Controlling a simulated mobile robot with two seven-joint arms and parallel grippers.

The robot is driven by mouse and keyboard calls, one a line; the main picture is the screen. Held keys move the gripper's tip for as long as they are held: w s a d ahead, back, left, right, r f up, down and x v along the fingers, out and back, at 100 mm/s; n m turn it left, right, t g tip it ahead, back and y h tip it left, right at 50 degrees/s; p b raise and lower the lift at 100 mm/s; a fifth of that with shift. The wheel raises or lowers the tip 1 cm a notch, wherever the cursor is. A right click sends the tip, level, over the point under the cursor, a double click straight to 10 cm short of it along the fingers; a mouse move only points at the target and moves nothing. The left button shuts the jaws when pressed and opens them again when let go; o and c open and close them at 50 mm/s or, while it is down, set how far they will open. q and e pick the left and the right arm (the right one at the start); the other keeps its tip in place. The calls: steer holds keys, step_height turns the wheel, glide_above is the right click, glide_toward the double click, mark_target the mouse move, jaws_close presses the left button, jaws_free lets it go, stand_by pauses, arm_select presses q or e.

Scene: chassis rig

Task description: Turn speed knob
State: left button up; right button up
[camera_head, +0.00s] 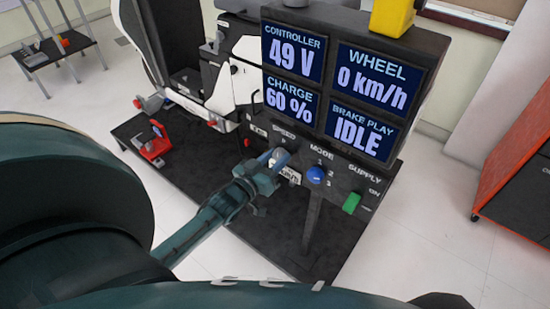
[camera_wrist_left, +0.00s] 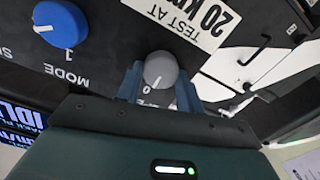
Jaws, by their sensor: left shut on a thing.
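The speed knob (camera_wrist_left: 160,71) is a round grey knob with a white pointer line, under the SPEED label on the rig's dark control panel (camera_head: 325,160). In the left wrist view its pointer is by the 0. My left gripper (camera_head: 270,160) reaches the panel, and its two fingers are shut on the knob, one on each side. In the head view the knob is mostly hidden by the fingers. The wheel display (camera_head: 371,80) reads 0 km/h. My right gripper is not in view.
Right of the speed knob are a blue mode knob (camera_head: 316,175) and a green supply switch (camera_head: 351,202). A label reading TEST AT 20 km/h (camera_wrist_left: 195,17) is beside the speed knob. A red clamp-like part (camera_head: 155,145) is on the dark platform. An orange cabinet (camera_head: 515,145) stands at right.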

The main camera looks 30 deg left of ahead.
arm_select(q)
steer(key=shift+m, duration=0.3)
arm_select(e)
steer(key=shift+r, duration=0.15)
